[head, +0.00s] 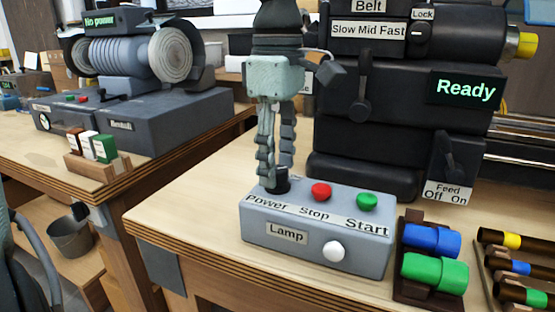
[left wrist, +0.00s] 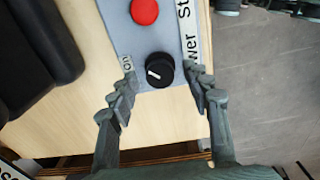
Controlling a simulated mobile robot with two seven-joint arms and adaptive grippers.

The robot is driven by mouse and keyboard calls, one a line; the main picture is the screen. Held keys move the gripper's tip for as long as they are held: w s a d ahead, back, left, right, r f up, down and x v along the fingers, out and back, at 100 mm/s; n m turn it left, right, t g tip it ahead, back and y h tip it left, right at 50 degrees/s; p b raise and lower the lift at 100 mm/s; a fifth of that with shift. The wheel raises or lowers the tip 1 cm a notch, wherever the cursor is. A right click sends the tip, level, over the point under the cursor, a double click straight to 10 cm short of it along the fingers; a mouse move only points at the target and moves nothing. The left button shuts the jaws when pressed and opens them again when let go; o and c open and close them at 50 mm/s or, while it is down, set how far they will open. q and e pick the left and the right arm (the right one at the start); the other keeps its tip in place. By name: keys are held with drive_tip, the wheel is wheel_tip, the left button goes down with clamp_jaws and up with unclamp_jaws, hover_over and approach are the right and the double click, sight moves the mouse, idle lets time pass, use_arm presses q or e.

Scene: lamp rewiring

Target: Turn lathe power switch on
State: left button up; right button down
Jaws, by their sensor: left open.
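The power switch is a round black knob (head: 278,186) with a white pointer line, on the grey control box (head: 318,238) above the printed word Power. In the left wrist view the knob (left wrist: 160,70) sits between the fingers, with a partly covered "on" label beside it. My left gripper (head: 273,172) points down over the knob, open, one finger on each side (left wrist: 160,92); I see a gap at each side in the wrist view. The black lathe (head: 385,145) behind shows "Ready" on its display (head: 465,88). My right gripper is not in view.
The box also has a red Stop button (head: 321,191), a green Start button (head: 367,201) and a white lamp (head: 333,251). Blue (head: 432,239) and green (head: 436,271) cylinders lie right of it. Another machine (head: 125,75) with a "No power" display stands on the left bench.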

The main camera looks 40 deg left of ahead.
sight(277, 169)
use_arm(q)
wheel_tip(277, 169, up, 12)
idle(0.4)
drive_tip(key=shift+f, duration=0.15)
idle(0.3)
